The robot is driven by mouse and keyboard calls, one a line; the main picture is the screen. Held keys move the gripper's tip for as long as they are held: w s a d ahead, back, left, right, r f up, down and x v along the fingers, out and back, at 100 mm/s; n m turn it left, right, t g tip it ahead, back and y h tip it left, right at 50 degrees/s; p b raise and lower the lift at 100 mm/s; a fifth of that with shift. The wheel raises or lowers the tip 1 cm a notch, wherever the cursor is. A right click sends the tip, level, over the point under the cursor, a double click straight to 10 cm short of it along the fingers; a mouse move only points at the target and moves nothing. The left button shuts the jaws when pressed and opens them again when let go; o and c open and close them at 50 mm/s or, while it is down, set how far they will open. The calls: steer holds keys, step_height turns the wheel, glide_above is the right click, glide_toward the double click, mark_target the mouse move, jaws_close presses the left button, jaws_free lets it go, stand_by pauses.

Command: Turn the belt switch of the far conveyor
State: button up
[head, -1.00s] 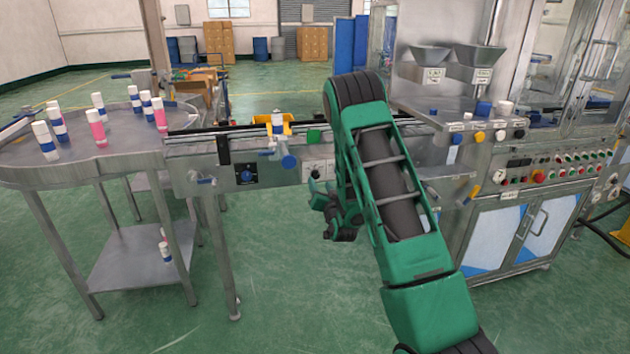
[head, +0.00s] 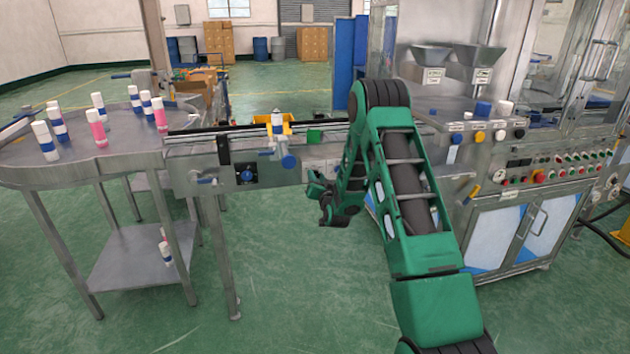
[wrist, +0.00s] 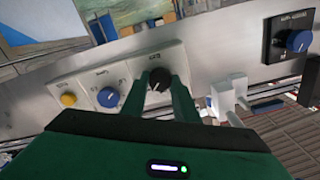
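The conveyor (head: 185,155) runs from the round table to the machine. On its side, the wrist view shows a black rotary knob (wrist: 158,82) on a white plate, a blue knob (wrist: 107,97) and a yellow button (wrist: 68,99) beside it. Another blue knob (wrist: 298,40) sits on a black plate farther right; it also shows in the head view (head: 246,175). My gripper (wrist: 160,88) is open, with its two fingertips on either side of the black knob. I cannot tell whether they touch it. The small labels are unreadable. In the head view my gripper (head: 318,188) is close to the conveyor's side.
A white bracket (wrist: 228,98) with prongs stands out from the panel near the right finger. The round table (head: 120,165) holds several white, blue and pink cans. The machine cabinet (head: 520,235) stands right of my arm. The green floor in front is clear.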

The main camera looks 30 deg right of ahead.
steer(key=shift+c, duration=1.1)
steer(key=shift+a+f+n, duration=0.1)
steer(key=shift+a+n, duration=0.05)
steer(key=shift+n, duration=3.15)
steer(key=shift+a+f+n, duration=0.1)
steer(key=shift+f+n, duration=0.05)
steer(key=shift+n, duration=3.15)
steer(key=shift+a+f+n, duration=0.1)
steer(key=shift+a+n, duration=0.05)
steer(key=shift+n, duration=3.15)
steer(key=o, duration=1.1)
steer(key=shift+c, duration=0.2)
steer(key=shift+d+r, duration=0.1)
